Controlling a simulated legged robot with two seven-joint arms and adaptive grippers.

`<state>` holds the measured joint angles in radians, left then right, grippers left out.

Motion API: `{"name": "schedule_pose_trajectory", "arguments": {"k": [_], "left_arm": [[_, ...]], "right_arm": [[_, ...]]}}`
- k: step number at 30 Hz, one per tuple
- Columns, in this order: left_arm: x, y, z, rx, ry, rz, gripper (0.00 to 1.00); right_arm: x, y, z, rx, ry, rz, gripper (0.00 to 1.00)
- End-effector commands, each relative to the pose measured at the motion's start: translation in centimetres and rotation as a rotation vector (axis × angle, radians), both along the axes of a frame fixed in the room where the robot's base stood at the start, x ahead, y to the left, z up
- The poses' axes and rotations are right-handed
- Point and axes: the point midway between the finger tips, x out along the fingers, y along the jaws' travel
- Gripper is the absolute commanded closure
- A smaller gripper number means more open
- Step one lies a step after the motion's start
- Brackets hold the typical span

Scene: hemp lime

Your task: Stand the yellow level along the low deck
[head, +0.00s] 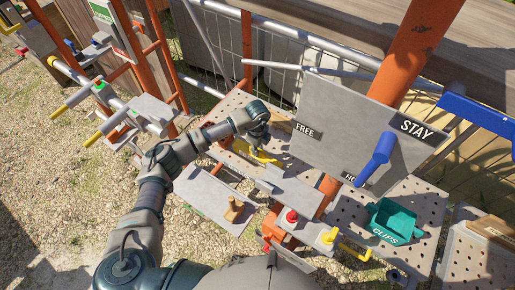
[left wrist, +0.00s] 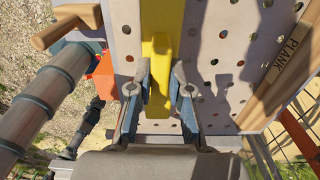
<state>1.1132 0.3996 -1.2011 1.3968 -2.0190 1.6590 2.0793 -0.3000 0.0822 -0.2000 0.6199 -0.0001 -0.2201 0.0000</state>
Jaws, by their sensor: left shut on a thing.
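The yellow level (head: 259,156) lies on or just over a grey perforated board (head: 234,103) in the head view. My left gripper (head: 261,141) reaches down to it from the left, its wrist hiding part of the level. In the left wrist view my left gripper (left wrist: 160,80) has its two fingers on either side of the yellow level (left wrist: 163,22), shut on it. The level runs away from the fingers over the holed surface. I cannot tell whether it touches the board. My right gripper is out of view.
A sign panel (head: 350,136) with a blue handle (head: 376,159) stands right of the gripper. A grey plate (head: 205,192) with a wooden peg (head: 233,209) sits in front. A green clips bin (head: 392,219) is at right. A plank (left wrist: 287,62) lies right in the wrist view.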

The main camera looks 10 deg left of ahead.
Motion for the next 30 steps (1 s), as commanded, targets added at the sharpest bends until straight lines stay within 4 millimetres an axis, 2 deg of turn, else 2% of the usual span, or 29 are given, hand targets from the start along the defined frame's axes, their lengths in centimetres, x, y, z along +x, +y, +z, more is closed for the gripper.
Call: {"name": "schedule_pose_trajectory", "arguments": {"k": [18,19,22,28,29,30], "left_arm": [[0.02,-0.02,-0.29,0.000,-0.001,0.000,1.00],[0.02,-0.02,-0.29,0.000,-0.001,0.000,0.77],[0.02,-0.02,-0.29,0.000,-0.001,0.000,0.52],[0.03,-0.01,-0.31,0.000,0.000,0.000,0.52],[0.00,0.00,-0.37,0.000,0.001,0.000,0.50],[0.00,0.00,-0.37,0.000,0.001,0.000,0.40]], "right_arm": [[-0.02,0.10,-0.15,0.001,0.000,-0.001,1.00],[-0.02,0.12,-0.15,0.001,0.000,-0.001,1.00],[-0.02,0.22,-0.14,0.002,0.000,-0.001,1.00],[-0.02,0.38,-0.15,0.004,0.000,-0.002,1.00],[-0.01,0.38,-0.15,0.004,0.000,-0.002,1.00],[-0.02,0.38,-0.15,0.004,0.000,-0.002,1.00]]}}
